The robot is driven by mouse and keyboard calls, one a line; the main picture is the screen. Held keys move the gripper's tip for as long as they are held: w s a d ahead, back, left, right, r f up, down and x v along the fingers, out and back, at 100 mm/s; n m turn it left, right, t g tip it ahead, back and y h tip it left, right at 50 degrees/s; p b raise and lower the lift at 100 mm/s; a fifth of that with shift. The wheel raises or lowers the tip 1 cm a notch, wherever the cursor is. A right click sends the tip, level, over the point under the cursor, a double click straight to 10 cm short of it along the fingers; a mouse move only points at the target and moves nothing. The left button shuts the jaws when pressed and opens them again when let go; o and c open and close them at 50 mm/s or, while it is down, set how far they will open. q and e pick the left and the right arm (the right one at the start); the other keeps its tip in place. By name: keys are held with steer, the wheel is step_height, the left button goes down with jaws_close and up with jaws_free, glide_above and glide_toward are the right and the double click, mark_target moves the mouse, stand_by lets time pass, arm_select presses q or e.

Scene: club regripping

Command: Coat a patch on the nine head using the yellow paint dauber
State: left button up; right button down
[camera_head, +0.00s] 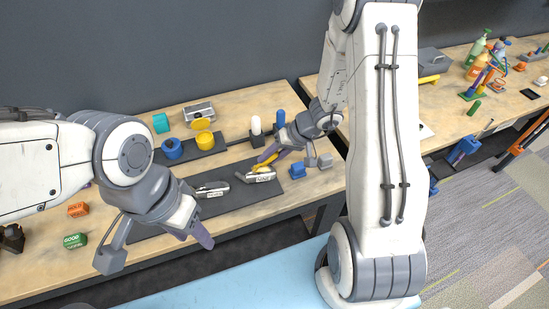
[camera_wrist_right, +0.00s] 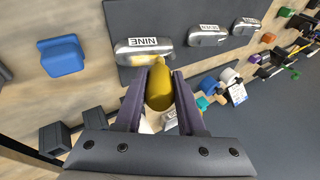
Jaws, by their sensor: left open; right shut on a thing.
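The nine head (camera_wrist_right: 130,50), a silver club head with a NINE label, lies on the dark mat; it also shows in the head view (camera_head: 262,178). My right gripper (camera_wrist_right: 160,95) is shut on the yellow paint dauber (camera_wrist_right: 160,88) and holds it at the near edge of the head. The dauber's tip appears to touch the head, and a yellow area shows on the metal there. The dauber also shows in the head view (camera_head: 265,165). My left gripper (camera_head: 157,250) is open and empty, over the table's front left edge, away from the heads.
Other silver heads (camera_head: 212,189) lie on the dark mat (camera_head: 236,201), left of the nine head. Blue (camera_head: 172,149) and yellow (camera_head: 205,141) pots stand behind. A blue block (camera_head: 298,171) sits to the right. Green (camera_head: 75,240) and orange (camera_head: 78,210) blocks lie at the left.

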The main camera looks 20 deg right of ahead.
steer(key=shift+a, duration=0.5)
step_height(320, 180, up, 3)
steer(key=shift+w+r+p, duration=0.1)
steer(key=shift+r+p, duration=0.1)
steer(key=shift+p, duration=0.3)
steer(key=shift+r, duration=0.3)
steer(key=shift+r+p, duration=0.65)
steer(key=shift+r, duration=0.05)
steer(key=shift+r+p, duration=1)
steer(key=shift+r, duration=0.7)
steer(key=shift+a, duration=0.1)
